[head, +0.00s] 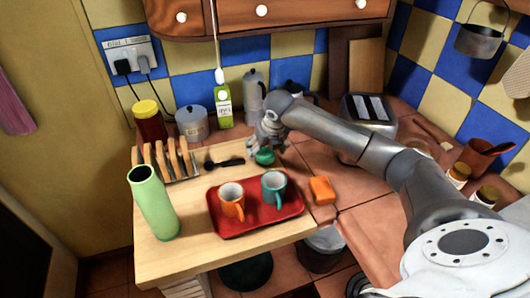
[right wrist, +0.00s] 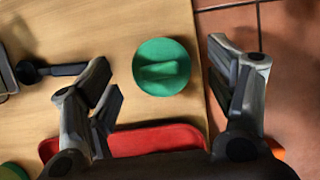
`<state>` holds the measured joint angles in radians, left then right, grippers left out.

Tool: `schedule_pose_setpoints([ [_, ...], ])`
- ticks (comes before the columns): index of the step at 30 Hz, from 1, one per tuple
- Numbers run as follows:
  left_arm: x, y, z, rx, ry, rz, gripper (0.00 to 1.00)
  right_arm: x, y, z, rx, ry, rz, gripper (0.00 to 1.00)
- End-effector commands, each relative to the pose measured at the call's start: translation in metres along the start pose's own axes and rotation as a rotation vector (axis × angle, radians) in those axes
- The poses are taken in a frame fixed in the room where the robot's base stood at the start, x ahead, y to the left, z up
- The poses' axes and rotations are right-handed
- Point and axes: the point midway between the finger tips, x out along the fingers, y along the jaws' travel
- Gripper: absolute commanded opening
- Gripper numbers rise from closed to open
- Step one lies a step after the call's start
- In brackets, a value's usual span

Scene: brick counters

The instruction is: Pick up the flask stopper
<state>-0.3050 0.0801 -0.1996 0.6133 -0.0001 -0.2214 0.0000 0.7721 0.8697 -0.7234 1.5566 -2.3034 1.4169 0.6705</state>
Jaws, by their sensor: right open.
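The flask stopper (head: 264,157) is a round green cap with a raised ridge across its top. It lies on the wooden board (head: 170,255) near its right edge, behind the red tray (head: 265,223). The tall light-green flask (head: 153,203) stands upright with its mouth open at the board's left. My right gripper (head: 267,139) is open above the stopper. In the right wrist view the stopper (right wrist: 161,67) shows between the spread fingers, with a gap on both sides. The fingers hold nothing. My left gripper is not in view.
An orange mug (head: 232,201) and a teal mug (head: 274,188) stand on the tray. A dark spoon-like item (head: 224,163) and a toast rack (head: 166,160) are left of the stopper. An orange sponge (head: 322,190) lies on the tiles to the right.

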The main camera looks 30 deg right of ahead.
Motion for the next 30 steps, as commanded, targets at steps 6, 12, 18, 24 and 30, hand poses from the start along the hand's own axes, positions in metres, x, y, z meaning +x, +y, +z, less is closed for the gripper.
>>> schedule_pose_setpoints([
  [6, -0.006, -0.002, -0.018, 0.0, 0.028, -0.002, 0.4, 0.021, 0.0, 0.0, -0.001, 0.001, 0.0, 0.78],
  [12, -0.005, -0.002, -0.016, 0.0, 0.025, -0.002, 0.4, 0.022, 0.0, 0.0, -0.001, 0.0, 0.001, 0.78],
  [18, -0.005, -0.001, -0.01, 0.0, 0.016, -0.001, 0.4, 0.021, 0.0, 0.0, -0.001, 0.0, 0.001, 0.54],
  [24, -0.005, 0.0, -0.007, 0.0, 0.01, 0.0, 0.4, 0.021, 0.0, 0.0, 0.0, -0.001, 0.001, 0.32],
  [30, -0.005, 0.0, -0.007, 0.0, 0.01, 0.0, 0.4, 0.021, 0.0, 0.0, 0.0, -0.001, 0.001, 0.32],
])
